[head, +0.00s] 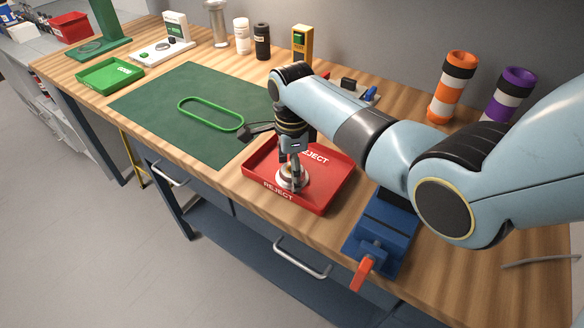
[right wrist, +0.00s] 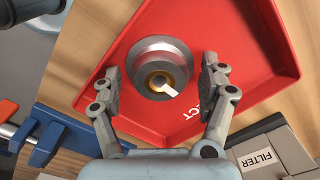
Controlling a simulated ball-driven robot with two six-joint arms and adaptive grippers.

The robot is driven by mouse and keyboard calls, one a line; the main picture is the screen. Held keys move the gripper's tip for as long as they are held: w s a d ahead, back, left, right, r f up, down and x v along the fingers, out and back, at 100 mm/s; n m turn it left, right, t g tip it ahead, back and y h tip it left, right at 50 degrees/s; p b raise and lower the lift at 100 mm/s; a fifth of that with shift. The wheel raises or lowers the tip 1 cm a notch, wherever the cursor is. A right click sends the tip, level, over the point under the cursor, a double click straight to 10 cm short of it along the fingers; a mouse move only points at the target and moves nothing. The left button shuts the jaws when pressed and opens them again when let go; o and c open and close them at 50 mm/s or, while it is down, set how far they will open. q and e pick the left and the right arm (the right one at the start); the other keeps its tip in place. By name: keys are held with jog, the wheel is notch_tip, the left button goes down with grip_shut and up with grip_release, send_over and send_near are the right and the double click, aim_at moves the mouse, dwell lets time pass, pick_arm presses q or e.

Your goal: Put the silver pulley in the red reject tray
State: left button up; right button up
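The silver pulley (head: 285,186) lies inside the red reject tray (head: 328,178), towards its front left part. In the right wrist view the pulley (right wrist: 150,52) shows as a round metal disc with a brass-coloured centre, on the red tray floor (right wrist: 225,30). My right gripper (head: 292,172) points down over the pulley. In the right wrist view its two fingers (right wrist: 162,75) stand apart on either side of the pulley, with a small gap on each side. My left gripper is not in view.
A blue vise (head: 382,232) with a red handle stands right of the tray. A green mat (head: 165,115) with a green belt (head: 210,115) lies to the left, and a green tray (head: 110,75) beyond it. Striped cylinders (head: 453,88) stand at the back right.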

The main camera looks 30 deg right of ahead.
jog(key=shift+r, duration=0.5)
notch_tip(320, 180, up, 11)
jog(key=shift+r, duration=0.15)
dwell(0.4)
